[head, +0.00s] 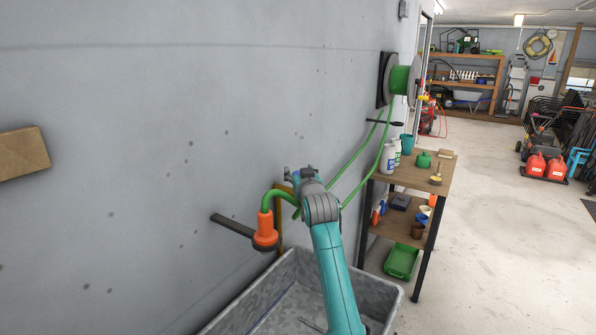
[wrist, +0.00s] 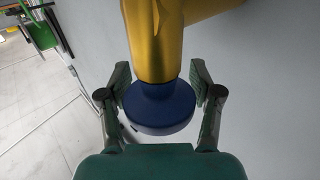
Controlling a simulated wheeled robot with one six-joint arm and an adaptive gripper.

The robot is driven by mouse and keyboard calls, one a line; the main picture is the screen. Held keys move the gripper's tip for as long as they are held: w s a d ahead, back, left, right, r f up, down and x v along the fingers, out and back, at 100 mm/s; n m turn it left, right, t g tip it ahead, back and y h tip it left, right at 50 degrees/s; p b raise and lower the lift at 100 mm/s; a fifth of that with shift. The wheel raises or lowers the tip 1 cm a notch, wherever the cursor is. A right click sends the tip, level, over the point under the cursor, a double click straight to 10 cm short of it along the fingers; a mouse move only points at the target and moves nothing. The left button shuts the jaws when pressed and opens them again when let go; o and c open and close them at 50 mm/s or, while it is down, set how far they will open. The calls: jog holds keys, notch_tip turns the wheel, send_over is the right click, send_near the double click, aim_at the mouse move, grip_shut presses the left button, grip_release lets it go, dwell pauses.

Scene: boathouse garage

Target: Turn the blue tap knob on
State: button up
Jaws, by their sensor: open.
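In the wrist view, the round blue tap knob (wrist: 160,112) sits at the end of a yellow-brass tap body (wrist: 153,45). My gripper (wrist: 160,82) is open, with one finger on each side of the knob and tap neck. A gap shows beside each finger, and the knob is not gripped. In the head view, my gripper (head: 299,173) is up at the wall by the brass tap (head: 279,222), mostly hidden by my arm. The blue knob cannot be made out there.
A green hose (head: 354,160) runs from the wall reel (head: 399,80) to the tap area. An orange hose nozzle (head: 265,232) hangs beside the tap, above a grey metal sink (head: 258,302). A wooden shelf table (head: 409,174) with bottles stands to the right.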

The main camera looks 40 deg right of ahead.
jog(key=c, duration=0.9)
